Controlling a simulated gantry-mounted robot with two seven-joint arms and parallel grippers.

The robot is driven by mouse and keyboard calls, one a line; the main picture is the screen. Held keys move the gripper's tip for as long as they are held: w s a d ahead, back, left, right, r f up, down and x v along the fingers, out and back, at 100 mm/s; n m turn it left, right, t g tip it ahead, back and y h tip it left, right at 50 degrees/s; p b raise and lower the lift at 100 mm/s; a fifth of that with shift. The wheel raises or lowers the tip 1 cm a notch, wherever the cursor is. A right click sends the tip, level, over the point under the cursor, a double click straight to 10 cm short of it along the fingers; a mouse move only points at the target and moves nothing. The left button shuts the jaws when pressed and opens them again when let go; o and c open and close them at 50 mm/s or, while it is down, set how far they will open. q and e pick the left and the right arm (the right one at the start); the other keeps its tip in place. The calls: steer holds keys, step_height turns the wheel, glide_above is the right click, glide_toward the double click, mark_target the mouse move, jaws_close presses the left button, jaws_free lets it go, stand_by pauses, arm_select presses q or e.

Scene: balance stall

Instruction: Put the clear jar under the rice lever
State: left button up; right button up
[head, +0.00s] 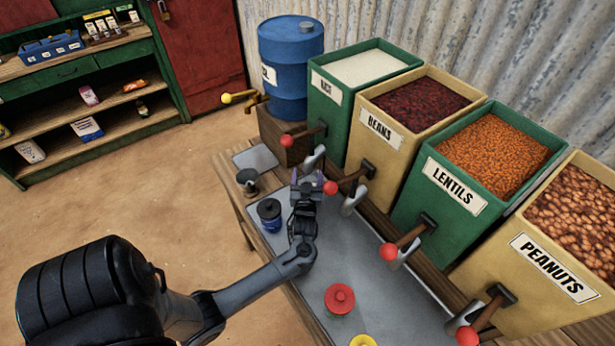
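The rice bin (330,99) is green, holds white grains and stands at the back of the row. Its lever (307,134) ends in a red ball, and a grey metal spout (315,157) hangs below. My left gripper (307,182) is just in front of and below this spout, close to the red ball of the beans lever (331,188). Purple parts show at its fingertips. I cannot make out a clear jar; any jar between the fingers is too small and covered to tell. My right gripper is not in view.
A dark blue lidded container (269,213) and a small dark-topped item (248,180) stand left of my gripper. A red-lidded item (340,298) and a yellow one (363,341) are nearer. Levers of the beans, lentils (406,243) and peanuts bins jut over the grey counter (352,245).

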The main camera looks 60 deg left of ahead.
arm_select(q)
steer(key=shift+s+f, duration=0.2)
steer(key=shift+f, duration=0.45)
steer(key=o, duration=1)
steer(key=shift+o, duration=1.3)
steer(key=shift+f, duration=0.15)
steer(key=shift+r, duration=0.35)
steer(key=shift+w+r, duration=0.2)
steer(key=shift+r, duration=0.3)
steer(key=p+v, duration=0.1)
steer(key=v, duration=1.1)
steer(key=shift+r, duration=0.2)
